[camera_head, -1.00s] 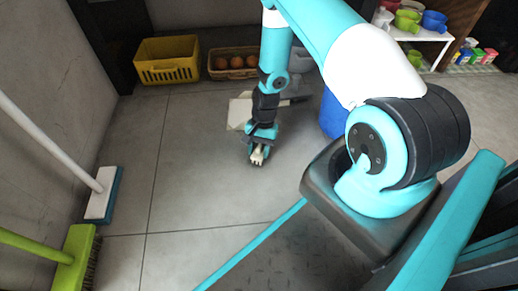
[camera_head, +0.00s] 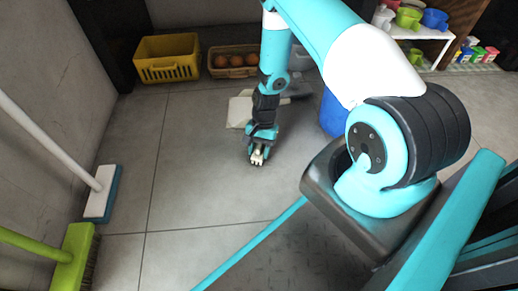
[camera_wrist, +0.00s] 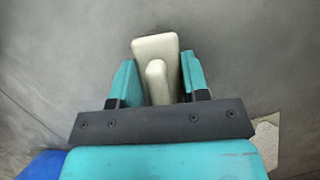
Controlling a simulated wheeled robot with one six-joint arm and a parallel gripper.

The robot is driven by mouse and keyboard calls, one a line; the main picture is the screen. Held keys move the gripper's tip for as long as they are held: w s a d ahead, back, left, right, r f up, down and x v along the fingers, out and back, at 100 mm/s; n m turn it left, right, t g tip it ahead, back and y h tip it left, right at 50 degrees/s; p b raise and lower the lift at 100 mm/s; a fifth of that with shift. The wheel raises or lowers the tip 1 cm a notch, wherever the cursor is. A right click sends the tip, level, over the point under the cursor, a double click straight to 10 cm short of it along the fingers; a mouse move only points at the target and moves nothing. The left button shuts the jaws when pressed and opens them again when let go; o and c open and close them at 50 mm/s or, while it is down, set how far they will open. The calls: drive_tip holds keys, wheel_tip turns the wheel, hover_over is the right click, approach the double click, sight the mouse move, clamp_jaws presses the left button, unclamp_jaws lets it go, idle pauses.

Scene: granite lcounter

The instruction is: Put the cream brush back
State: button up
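My gripper (camera_head: 257,152) hangs low over the grey tiled floor, in the middle of the head view. In the wrist view its two teal fingers (camera_wrist: 159,62) stand on either side of the cream brush (camera_wrist: 152,46) and appear shut on it. The brush's wide block lies beyond a narrower cream part nearer the palm. In the head view only a small cream bit of the brush (camera_head: 257,158) shows at the fingertips. Whether it touches the floor is unclear.
A cream dustpan-like piece (camera_head: 239,112) lies on the floor behind my gripper, partly hidden by my arm. A blue bin (camera_head: 332,115) stands right of it. A yellow crate (camera_head: 167,63) and egg basket (camera_head: 232,64) are behind. White-handled (camera_head: 102,194) and green (camera_head: 76,258) brooms stand left.

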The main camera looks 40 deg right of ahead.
drive_tip(key=o, duration=0.5)
drive_tip(key=shift+o, duration=0.2)
drive_tip(key=p+v, duration=1)
drive_tip(key=v, duration=0.7)
drive_tip(key=shift+r, duration=0.25)
drive_tip(key=shift+d, duration=0.1)
